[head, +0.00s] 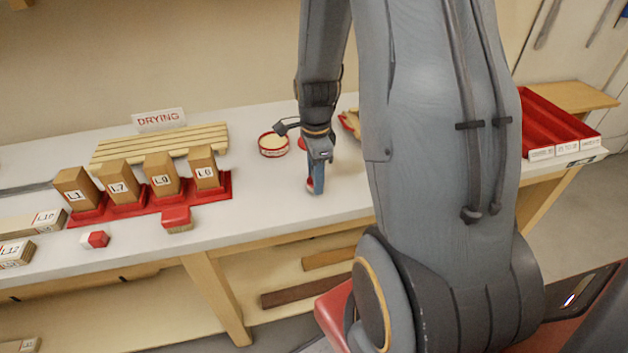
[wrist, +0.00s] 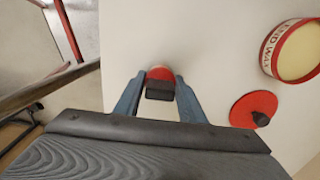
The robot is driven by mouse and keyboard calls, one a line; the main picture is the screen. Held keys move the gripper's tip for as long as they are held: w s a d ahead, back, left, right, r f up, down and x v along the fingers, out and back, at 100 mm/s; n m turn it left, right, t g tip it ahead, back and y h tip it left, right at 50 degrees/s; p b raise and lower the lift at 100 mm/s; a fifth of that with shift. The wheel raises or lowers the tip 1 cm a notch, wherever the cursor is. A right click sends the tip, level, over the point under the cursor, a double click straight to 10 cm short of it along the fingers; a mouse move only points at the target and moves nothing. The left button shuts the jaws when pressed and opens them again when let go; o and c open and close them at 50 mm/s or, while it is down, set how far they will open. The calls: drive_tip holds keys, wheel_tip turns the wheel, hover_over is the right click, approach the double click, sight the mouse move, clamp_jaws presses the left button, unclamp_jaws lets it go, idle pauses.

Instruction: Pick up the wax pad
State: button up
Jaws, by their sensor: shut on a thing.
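In the head view my gripper (head: 315,186) points down at the bench top, and only a small red part of the pad (head: 309,183) shows beside the finger. I cannot tell whether the pad touches the bench.
An open round wax tin (head: 273,145) and its red lid (wrist: 255,109) lie near my gripper. A red tray (head: 560,118) is at the right.

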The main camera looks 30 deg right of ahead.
drive_tip(key=shift+r, duration=0.15)
wheel_tip(320, 180, up, 10)
drive_tip(key=shift+f+b, duration=0.1)
drive_tip(key=shift+b, duration=1.05)
drive_tip(key=o, duration=0.4)
drive_tip(key=c, duration=0.3)
